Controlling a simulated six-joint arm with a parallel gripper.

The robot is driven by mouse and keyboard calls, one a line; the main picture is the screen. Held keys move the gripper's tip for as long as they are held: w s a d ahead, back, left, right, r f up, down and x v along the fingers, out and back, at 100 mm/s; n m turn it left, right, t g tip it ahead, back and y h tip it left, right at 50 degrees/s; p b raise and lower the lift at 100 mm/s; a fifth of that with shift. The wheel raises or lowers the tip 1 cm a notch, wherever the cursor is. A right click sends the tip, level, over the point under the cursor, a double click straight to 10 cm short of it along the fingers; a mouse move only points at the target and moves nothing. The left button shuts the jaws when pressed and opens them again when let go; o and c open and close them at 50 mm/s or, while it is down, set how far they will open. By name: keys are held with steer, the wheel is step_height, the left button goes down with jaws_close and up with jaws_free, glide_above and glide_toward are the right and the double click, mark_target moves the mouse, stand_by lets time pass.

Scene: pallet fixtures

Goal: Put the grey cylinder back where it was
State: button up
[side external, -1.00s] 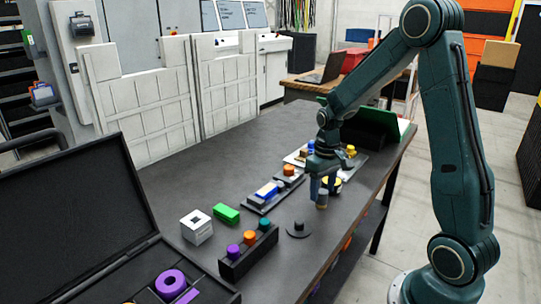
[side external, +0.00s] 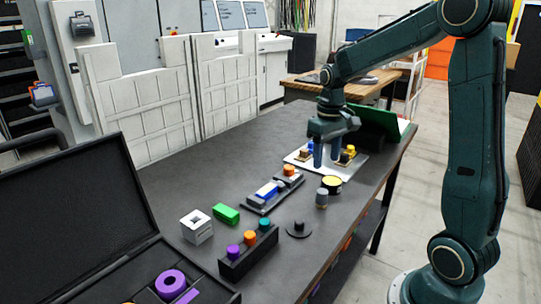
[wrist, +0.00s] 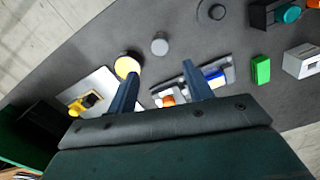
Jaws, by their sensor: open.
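The grey cylinder (side external: 321,198) stands upright on the dark table, just in front of a round yellow-topped piece (side external: 332,184). In the wrist view the grey cylinder (wrist: 159,46) lies beyond my fingertips, with clear table around it. My gripper (side external: 326,163) is open and empty, raised above the table behind the cylinder, over the area of the white plate. In the wrist view my gripper (wrist: 160,72) shows its two blue fingers wide apart with nothing between them.
A white plate (side external: 340,170) with small yellow and other parts lies behind. A dark fixture (side external: 258,207) holds blue and orange pieces. A black disc with a knob (side external: 299,230), a green block (side external: 226,213), a white cube (side external: 196,227) and a black rack (side external: 236,264) stand nearer the front.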

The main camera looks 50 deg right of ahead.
stand_by(0.4)
steer(key=s+a+r+n+t, duration=0.1)
steer(key=s+a+r, duration=0.3)
steer(key=s+a, duration=0.4)
steer(key=s+a+r+n+t, duration=0.2)
steer(key=s+a+r+t, duration=0.1)
steer(key=s+a, duration=0.4)
steer(key=shift+s+a+r+t, duration=0.35)
steer(key=shift+a+t, duration=0.4)
steer(key=shift+t, duration=0.05)
